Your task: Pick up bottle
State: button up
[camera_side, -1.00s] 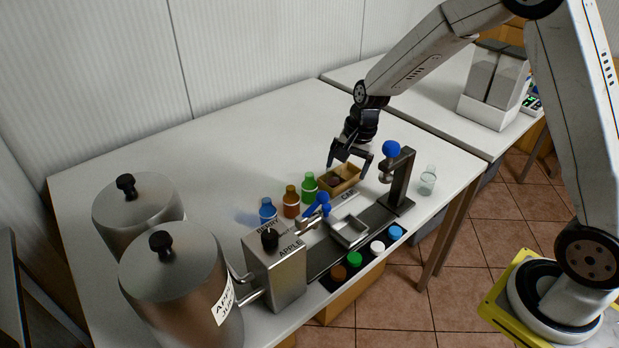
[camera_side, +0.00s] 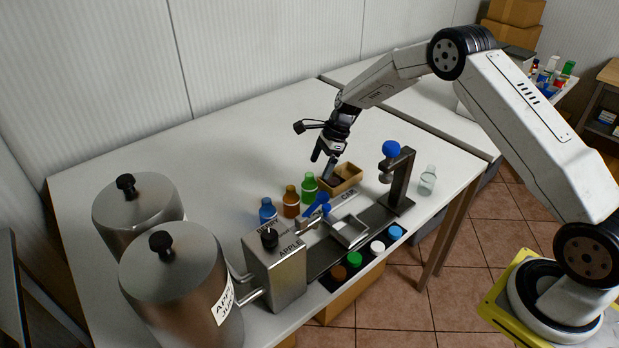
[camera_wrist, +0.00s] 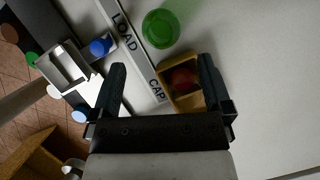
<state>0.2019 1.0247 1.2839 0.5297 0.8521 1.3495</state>
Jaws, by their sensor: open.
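Three small capped bottles stand in a row on the table in the side view: a blue bottle (camera_side: 267,211), a brown-orange bottle (camera_side: 291,202) and a green bottle (camera_side: 309,187). The green bottle also shows from above in the wrist view (camera_wrist: 160,28), beyond the fingertips. My gripper (camera_side: 322,165) is open and points down, above and behind the green bottle. In the wrist view my gripper (camera_wrist: 161,70) has nothing between its fingers. One finger overlaps the small wooden box (camera_wrist: 190,102), which holds a dark reddish item.
A metal dispenser (camera_side: 276,272) and two steel tanks (camera_side: 172,285) stand at left. A dark post with a blue knob (camera_side: 391,149) and a clear container (camera_side: 428,180) stand at right. Several coloured caps (camera_side: 355,259) line the front edge. The table behind the bottles is clear.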

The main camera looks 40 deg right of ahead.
aim_at(309, 184)
jog(key=shift+x, duration=1.25)
jog(key=shift+x, duration=2.65)
jog(key=shift+w+a+r, duration=0.1)
jog(key=shift+w, duration=0.1)
jog(key=shift+c, duration=0.2)
jog(key=c, duration=1.3)
jog(key=shift+o, duration=0.2)
jog(key=shift+r, duration=0.15)
